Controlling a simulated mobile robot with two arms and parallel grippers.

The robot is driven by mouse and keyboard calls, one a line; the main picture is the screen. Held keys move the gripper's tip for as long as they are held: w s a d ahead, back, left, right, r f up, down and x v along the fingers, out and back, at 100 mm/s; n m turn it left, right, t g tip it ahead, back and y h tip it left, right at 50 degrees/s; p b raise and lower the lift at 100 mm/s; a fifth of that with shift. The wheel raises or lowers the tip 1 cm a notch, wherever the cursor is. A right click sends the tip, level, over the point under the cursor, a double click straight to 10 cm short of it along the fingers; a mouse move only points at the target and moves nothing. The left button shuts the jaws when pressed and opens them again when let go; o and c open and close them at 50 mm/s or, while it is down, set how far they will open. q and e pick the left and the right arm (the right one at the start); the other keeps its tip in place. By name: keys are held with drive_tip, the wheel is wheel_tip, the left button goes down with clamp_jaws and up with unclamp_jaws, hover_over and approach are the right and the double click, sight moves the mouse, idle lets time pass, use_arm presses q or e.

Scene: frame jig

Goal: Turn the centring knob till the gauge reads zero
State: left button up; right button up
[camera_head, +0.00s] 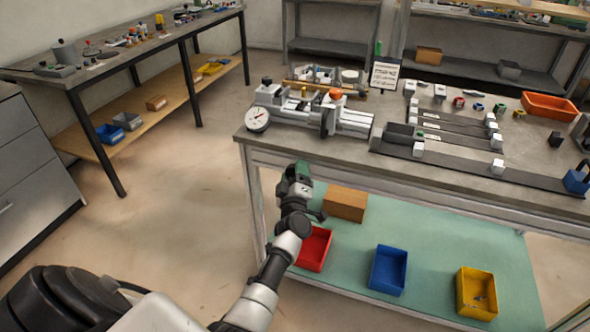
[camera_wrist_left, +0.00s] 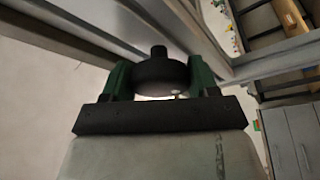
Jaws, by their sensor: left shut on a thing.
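The dial gauge (camera_head: 258,119) has a white face with a dark rim and sits at the left end of the grey jig (camera_head: 325,117) on the workbench. Its needle is too small to read surely. My left gripper (camera_head: 300,170) is at the bench's front edge, below the jig. In the left wrist view the green fingers (camera_wrist_left: 160,78) are shut on a black round knob (camera_wrist_left: 160,68) with a short stub on top. The knob is hidden in the head view, and I cannot tell what it is fixed to. My right gripper is not in view.
The workbench (camera_head: 480,205) also carries a dark rail frame (camera_head: 470,172), a sign (camera_head: 384,76) and an orange tray (camera_head: 549,106). On the lower shelf are a cardboard box (camera_head: 345,203) and red (camera_head: 314,249), blue (camera_head: 388,270) and yellow (camera_head: 477,293) bins. Floor to the left is clear.

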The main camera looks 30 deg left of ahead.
use_arm(q)
drive_tip(key=shift+n+p, duration=0.3)
drive_tip(key=shift+n, duration=0.4)
drive_tip(key=o, duration=0.9)
